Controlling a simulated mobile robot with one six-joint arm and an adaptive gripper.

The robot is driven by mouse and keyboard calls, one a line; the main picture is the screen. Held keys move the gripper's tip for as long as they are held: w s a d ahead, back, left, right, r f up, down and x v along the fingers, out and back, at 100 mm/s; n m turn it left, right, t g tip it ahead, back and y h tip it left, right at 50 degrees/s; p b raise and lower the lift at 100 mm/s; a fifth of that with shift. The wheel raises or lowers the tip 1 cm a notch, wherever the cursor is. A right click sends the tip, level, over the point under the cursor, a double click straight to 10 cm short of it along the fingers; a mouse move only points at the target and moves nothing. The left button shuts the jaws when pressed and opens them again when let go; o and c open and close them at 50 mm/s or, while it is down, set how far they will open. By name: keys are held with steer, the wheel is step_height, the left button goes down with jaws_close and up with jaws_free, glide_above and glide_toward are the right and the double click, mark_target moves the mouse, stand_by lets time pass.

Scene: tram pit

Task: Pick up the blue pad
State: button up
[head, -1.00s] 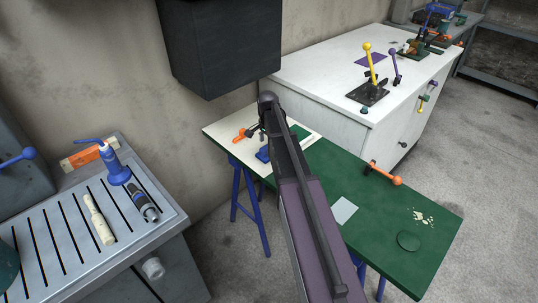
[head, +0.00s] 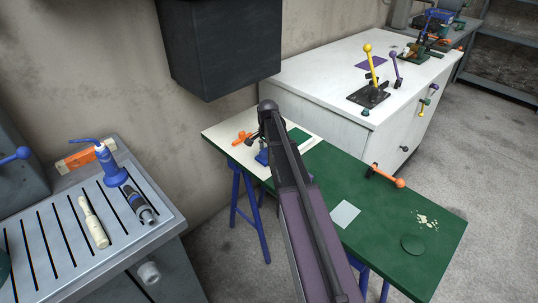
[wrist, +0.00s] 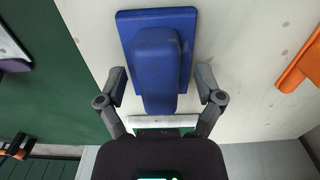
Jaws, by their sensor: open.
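The blue pad (wrist: 128,20) is a flat rectangular plate with a raised, rounded grip on top. It lies on the pale part of the workbench. In the head view the blue pad (head: 262,158) shows only in part, because my arm and gripper cover it. My gripper (wrist: 161,82) is open in the wrist view. Its two fingers stand on either side of the grip's near end, with a visible gap on each side. Nothing is held.
An orange object (head: 240,138) lies left of the pad in the head view; it shows at right in the wrist view (wrist: 300,68). The green bench top (head: 385,225) holds a grey sheet (head: 344,214) and an orange-handled tool (head: 386,177). A white cabinet (head: 310,100) stands behind.

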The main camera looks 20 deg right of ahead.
jaws_close()
steer(key=shift+r, duration=0.15)
step_height(320, 180, up, 4)
steer(key=p, duration=0.3)
steer(key=shift+f+p, duration=0.25)
steer(key=shift+p, duration=0.1)
steer(key=s, duration=0.5)
steer(key=s+p, duration=0.1)
steer(key=s, duration=0.4)
steer(key=s+a+r, duration=0.1)
steer(key=s, duration=0.5)
steer(key=shift+r, duration=0.1)
steer(key=c, duration=0.9)
jaws_free()
steer(key=shift+c, duration=1)
